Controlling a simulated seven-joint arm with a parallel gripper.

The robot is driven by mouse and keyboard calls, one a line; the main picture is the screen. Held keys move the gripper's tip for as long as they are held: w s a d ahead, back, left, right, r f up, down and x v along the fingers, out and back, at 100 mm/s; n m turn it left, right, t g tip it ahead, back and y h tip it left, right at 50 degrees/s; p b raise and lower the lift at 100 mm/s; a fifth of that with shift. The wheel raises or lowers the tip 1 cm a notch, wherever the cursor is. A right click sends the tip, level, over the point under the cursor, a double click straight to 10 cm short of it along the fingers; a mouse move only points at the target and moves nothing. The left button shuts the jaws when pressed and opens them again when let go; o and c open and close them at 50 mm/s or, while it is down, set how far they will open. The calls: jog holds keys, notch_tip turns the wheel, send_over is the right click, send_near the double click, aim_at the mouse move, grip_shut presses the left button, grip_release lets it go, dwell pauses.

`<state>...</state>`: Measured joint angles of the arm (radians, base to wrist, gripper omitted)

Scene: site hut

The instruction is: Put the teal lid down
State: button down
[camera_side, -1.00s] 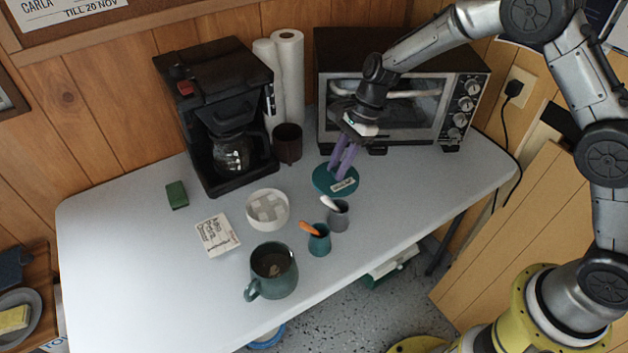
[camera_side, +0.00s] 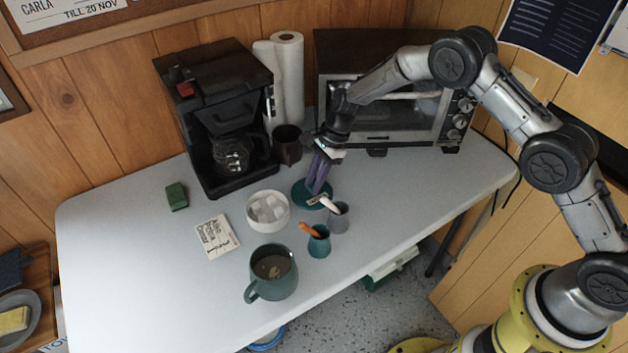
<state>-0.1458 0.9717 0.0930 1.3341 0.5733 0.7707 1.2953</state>
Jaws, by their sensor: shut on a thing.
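The teal lid (camera_side: 301,197) is a round disc with a small pale label on it. It is at the middle of the white table, just right of the bowl and behind the small cups. My gripper (camera_side: 318,178) has purple fingers pointing down, shut on the lid from above.
Close by stand a white bowl of white cubes (camera_side: 267,221), a teal cup (camera_side: 319,245), a grey cup (camera_side: 339,222) and a teal mug (camera_side: 272,283). The table's right end (camera_side: 440,185) is clear.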

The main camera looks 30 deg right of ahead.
jog(key=c, duration=0.7)
grip_release()
jog(key=shift+f, duration=0.1)
